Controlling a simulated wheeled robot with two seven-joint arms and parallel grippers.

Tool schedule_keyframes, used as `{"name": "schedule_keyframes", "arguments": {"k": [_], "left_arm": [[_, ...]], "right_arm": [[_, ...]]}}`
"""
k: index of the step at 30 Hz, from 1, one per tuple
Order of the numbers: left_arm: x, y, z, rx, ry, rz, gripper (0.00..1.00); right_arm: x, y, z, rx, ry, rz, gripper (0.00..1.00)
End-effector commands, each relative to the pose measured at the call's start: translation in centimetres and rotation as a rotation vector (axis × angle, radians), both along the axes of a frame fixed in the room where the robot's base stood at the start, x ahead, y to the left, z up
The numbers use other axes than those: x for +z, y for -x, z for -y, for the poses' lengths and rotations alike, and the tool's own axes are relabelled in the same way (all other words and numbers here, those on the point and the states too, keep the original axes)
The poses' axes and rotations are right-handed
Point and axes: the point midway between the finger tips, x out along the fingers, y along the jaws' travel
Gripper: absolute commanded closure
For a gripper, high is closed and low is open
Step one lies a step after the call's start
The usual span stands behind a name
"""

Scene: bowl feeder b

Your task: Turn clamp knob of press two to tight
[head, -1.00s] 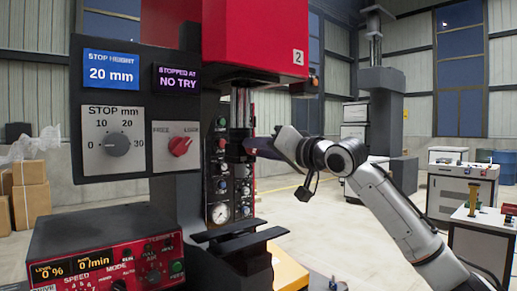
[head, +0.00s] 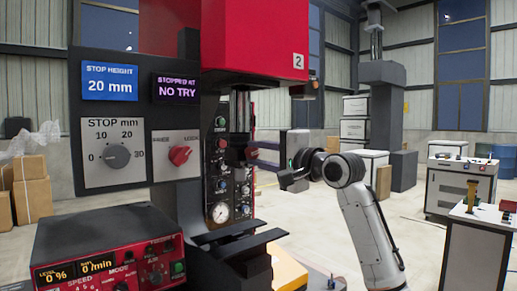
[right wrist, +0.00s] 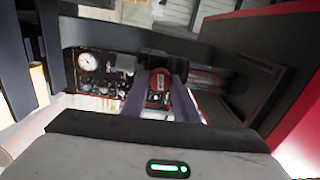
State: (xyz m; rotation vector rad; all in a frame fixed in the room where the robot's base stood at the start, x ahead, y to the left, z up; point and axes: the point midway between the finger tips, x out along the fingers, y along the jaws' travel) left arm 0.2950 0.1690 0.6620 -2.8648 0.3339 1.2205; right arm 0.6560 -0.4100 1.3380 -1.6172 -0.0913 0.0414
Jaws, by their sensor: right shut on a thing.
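Press two is the red-headed press (head: 255,40) marked 2 in the head view. My right gripper (head: 254,154) reaches in from the right to the dark clamp area on its column. In the right wrist view, the two fingers of my gripper (right wrist: 158,98) are shut around a red knob with a pale label (right wrist: 160,80), which I take to be the clamp knob. In the head view the knob is mostly hidden by the fingers, and its tight mark cannot be read. My left gripper is not in view.
A panel with a STOP mm dial (head: 118,156) and a red FREE/LOCK switch (head: 179,155) stands left of the column. A red control box (head: 105,250) is below it. A gauge panel (head: 220,185) is behind the column.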

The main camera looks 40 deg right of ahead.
Motion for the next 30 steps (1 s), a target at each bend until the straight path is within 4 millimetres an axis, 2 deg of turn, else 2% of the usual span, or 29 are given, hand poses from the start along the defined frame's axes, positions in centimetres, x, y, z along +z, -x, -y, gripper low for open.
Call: {"name": "schedule_keyframes", "arguments": {"k": [3,12,29,30], "left_arm": [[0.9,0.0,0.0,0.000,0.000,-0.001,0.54],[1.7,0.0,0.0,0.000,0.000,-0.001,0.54],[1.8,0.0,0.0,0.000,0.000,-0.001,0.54],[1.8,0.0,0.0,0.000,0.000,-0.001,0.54]], "right_arm": [[0.2,0.0,0.0,0.000,-0.078,-0.005,0.96],[0.1,0.0,0.0,-0.001,-0.195,-0.013,0.96],[0.0,0.0,0.0,0.000,-0.223,-0.015,0.96],[0.0,0.0,0.0,0.000,-0.223,-0.015,0.69]]}}
